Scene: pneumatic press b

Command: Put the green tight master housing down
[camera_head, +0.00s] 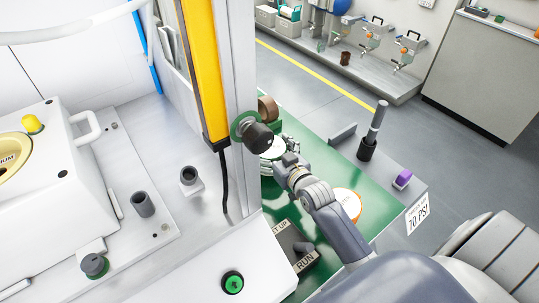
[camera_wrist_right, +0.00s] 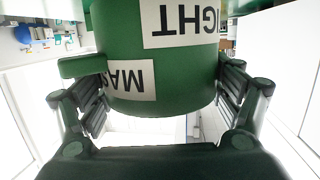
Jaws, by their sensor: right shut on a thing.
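The green tight master housing (camera_wrist_right: 165,70) is a green cylinder with white labels, parts of which read "IGHT" and "MAS" upside down in the right wrist view. My right gripper (camera_wrist_right: 163,92) is shut on it, with one finger at each side. In the head view the right gripper (camera_head: 286,160) is over the green table top (camera_head: 325,170). My left gripper is not in view.
An orange-and-white disc (camera_head: 347,204) lies beside my arm. A dark upright post (camera_head: 374,130) and purple piece (camera_head: 402,178) stand right.

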